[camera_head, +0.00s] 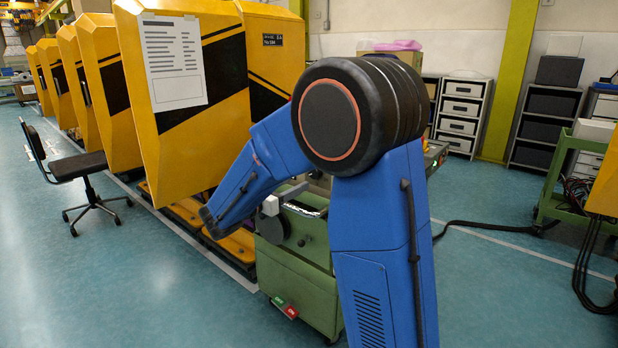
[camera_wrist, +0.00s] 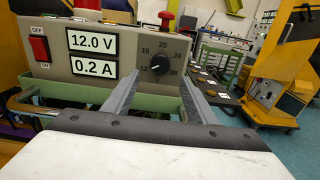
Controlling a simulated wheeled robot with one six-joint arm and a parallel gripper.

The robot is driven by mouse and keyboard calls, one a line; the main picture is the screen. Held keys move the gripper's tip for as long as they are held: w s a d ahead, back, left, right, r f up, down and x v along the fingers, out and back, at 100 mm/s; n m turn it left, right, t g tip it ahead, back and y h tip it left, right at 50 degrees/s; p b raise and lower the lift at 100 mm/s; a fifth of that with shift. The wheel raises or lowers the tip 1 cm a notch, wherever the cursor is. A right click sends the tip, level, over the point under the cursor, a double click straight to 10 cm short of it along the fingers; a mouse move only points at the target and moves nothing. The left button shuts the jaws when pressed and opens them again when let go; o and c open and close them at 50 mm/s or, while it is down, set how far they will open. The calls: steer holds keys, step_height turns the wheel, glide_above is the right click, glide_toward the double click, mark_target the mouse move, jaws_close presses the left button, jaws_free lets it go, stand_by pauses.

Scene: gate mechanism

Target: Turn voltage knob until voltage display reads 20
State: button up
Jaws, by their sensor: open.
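The voltage knob (camera_wrist: 160,65) is a round black dial with a white pointer mark, on the beige panel of a control box. The voltage display (camera_wrist: 92,41) reads 12.0 V. The display below it (camera_wrist: 94,68) reads 0.2 A. My gripper (camera_wrist: 156,82) is open in the wrist view, with its two grey fingers apart below and to either side of the knob. I cannot tell whether they touch the panel. In the head view my blue arm hides most of the control box.
A red OFF/ON switch (camera_wrist: 39,46) sits left of the displays. Red buttons stand on top of the box. A green cabinet (camera_head: 290,270) is behind my arm. Yellow machines (camera_head: 190,90) line the left, with a black chair (camera_head: 80,170). Floor at the front left is clear.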

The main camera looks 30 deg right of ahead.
steer(key=x, duration=0.8)
steer(key=shift+d, duration=0.25)
steer(key=shift+c, duration=0.7)
steer(key=shift+f, duration=0.1)
steer(key=c, duration=0.9)
